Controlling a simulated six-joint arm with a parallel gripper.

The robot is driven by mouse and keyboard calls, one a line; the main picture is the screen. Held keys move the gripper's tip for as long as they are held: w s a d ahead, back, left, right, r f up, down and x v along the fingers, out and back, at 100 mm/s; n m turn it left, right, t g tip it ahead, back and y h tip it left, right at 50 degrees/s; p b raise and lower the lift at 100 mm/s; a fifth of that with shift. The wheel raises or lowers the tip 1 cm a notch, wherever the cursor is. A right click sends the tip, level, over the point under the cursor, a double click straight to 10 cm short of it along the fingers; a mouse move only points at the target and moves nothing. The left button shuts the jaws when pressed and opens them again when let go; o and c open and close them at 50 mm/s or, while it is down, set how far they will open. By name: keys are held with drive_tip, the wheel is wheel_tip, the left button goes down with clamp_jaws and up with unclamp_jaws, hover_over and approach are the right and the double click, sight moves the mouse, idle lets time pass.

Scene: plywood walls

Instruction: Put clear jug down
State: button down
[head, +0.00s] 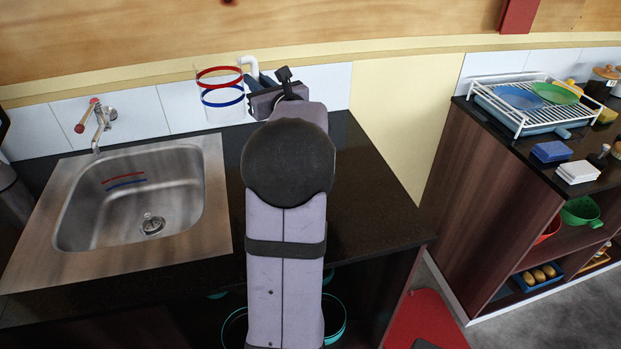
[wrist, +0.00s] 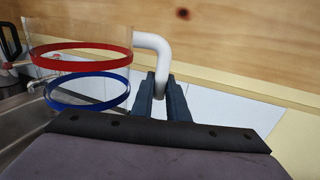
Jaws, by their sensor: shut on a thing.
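The clear jug (head: 222,100) is see-through with a red band near the top, a blue band lower down and a white handle (head: 249,64). In the head view it shows in front of the white wall tiles, to the right of the sink. My gripper (head: 256,80) is at the handle side, right of the jug. In the wrist view the jug (wrist: 82,75) is upright at the left, and my gripper (wrist: 163,100) is shut on the lower part of its white handle (wrist: 158,50). The jug's base is partly hidden in the wrist view. The exact gap between jug and counter is hard to tell.
The dark counter (head: 370,190) is clear to the right of my arm. A steel sink (head: 140,205) with a tap (head: 98,125) lies at the left. A dish rack (head: 530,100) with plates stands on the right-hand counter. The tiled wall (head: 320,90) is close behind the jug.

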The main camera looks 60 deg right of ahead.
drive_tip(key=s+d+f+m+g+h+b, duration=0.2)
drive_tip(key=s+d+f, duration=0.5)
drive_tip(key=s, duration=0.3)
drive_tip(key=s+d+f+m+g+h+b, duration=0.1)
drive_tip(key=s+d+f+h+b, duration=0.15)
drive_tip(key=s+d+f, duration=0.7)
drive_tip(key=w+a+r+n+t+y, duration=0.25)
drive_tip(key=a+r, duration=0.25)
drive_tip(key=r, duration=0.3)
drive_tip(key=shift+y, duration=0.4)
drive_tip(key=shift+f+p, duration=0.8)
drive_tip(key=shift+f, duration=4.4)
drive_tip(key=shift+f+b, duration=0.2)
drive_tip(key=shift+b, duration=0.15)
drive_tip(key=c, duration=1.7)
unclamp_jaws()
drive_tip(key=shift+r, duration=0.15)
